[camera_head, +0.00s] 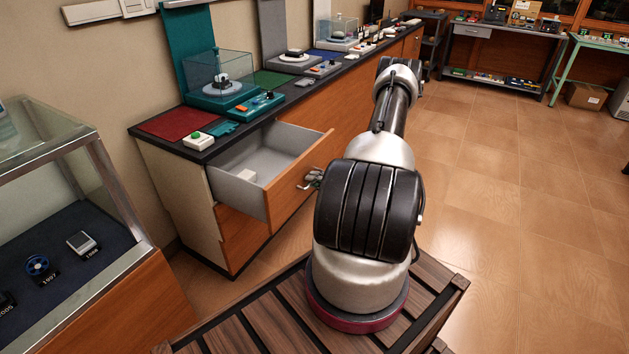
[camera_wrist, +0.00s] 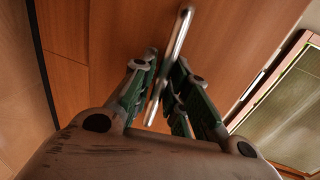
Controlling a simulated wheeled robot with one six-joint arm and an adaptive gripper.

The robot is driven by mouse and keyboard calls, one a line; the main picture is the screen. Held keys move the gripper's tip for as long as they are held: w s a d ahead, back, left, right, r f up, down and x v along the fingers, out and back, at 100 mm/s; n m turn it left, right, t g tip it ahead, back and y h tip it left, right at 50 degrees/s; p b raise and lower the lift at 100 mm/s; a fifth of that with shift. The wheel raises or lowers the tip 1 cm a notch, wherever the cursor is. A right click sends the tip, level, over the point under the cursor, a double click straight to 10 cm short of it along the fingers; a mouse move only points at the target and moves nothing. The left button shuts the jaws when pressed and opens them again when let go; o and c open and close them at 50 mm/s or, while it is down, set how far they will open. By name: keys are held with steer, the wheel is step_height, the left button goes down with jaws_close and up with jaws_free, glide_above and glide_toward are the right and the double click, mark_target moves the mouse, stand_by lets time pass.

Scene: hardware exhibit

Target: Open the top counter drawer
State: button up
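The top counter drawer (camera_head: 288,196) is pulled well out of the counter, and its grey inside shows in the head view. My gripper (camera_head: 314,179) is at the middle of its wooden front, partly hidden behind my arm. In the wrist view, the metal bar handle (camera_wrist: 180,32) runs slantwise between the two green-padded fingers of my gripper (camera_wrist: 165,75). The exact contact is hard to see.
The dark countertop (camera_head: 305,94) carries exhibits, including a clear-covered teal display (camera_head: 221,88). A glass case (camera_head: 62,215) stands at the left. The tiled floor (camera_head: 500,190) at the right is clear.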

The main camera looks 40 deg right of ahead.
steer(key=shift+o, duration=0.7)
steer(key=v, duration=1.2)
